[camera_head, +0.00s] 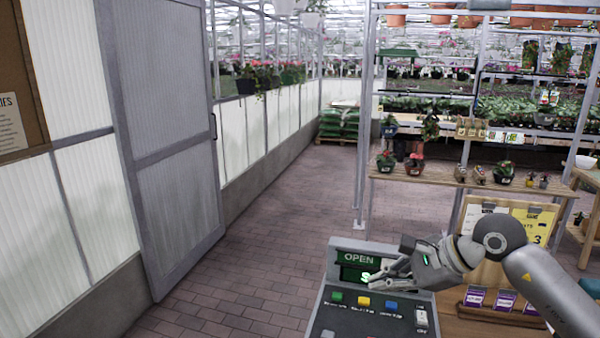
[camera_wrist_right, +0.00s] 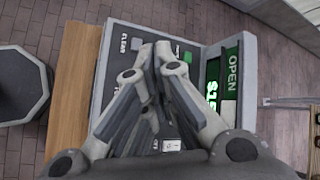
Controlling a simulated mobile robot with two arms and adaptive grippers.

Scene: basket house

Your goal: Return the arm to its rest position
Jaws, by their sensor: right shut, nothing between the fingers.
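My right gripper (camera_head: 376,281) is in front of the register's display in the head view, its arm coming in from the right. Its fingers (camera_wrist_right: 155,62) are together and empty in the right wrist view, over the key panel. The grey cash register (camera_head: 345,318) has a lit green OPEN display (camera_head: 358,258) and coloured keys; the fingers cover part of it. The register also shows in the right wrist view (camera_wrist_right: 205,45), turned sideways. I cannot tell whether the fingertips touch it. My left gripper is not in view.
The register stands on a wooden counter (camera_wrist_right: 75,85). Behind it is a wooden shelf (camera_head: 440,180) with small potted plants. A price-sign stand (camera_head: 510,225) is near my right arm. A grey door (camera_head: 165,130) is at left. Brick floor (camera_head: 270,230) lies clear between door and counter.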

